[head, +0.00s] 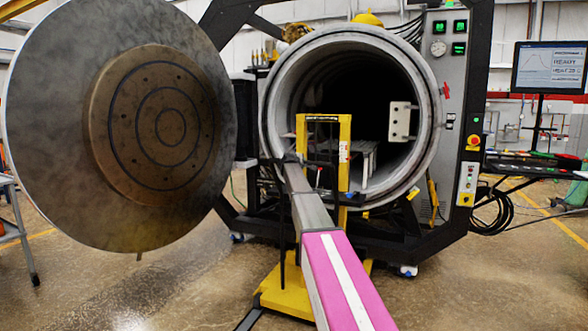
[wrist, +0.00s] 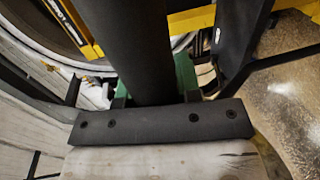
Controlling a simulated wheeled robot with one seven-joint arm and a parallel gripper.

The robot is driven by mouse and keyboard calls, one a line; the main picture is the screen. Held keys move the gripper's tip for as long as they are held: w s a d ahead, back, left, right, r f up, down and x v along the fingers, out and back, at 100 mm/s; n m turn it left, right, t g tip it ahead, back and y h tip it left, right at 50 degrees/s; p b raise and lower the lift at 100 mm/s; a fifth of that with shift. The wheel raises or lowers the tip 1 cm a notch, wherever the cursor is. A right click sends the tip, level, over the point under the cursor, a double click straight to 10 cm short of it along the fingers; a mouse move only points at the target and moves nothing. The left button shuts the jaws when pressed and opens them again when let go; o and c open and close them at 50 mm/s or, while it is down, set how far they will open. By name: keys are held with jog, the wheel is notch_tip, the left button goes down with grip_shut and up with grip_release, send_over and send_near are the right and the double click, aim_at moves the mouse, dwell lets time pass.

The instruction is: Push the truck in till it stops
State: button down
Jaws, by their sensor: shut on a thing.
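The yellow truck (head: 344,165) stands in front of the round furnace mouth (head: 435,115). It has an upright frame with dark bars and a low yellow base (head: 287,297) on the floor. My arm reaches forward to its left side, and my gripper cannot be made out clearly in the head view. In the wrist view my gripper (wrist: 155,98) is shut on a thick dark bar (wrist: 142,45), which looks like part of the truck. Yellow framework (wrist: 190,21) of the truck shows just beyond it. The contact between truck and furnace is hidden.
The big round furnace door (head: 160,115) stands open on the left. Pale rails or a rack (head: 365,165) show inside the dark chamber. A control panel (head: 470,120) and a monitor (head: 550,68) stand right. Floor is clear at front left and right.

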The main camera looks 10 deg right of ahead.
jog(key=r+x, duration=0.3)
jog(key=x, duration=1.3)
jog(key=shift+w+r, duration=0.2)
jog(key=shift+w, duration=0.05)
jog(key=shift+w+d, duration=0.15)
jog(key=shift+d, duration=0.05)
jog(key=c, duration=0.8)
grip_release()
jog(key=v, duration=1)
jog(key=shift+s+a, duration=0.15)
jog(key=shift+s, duration=0.2)
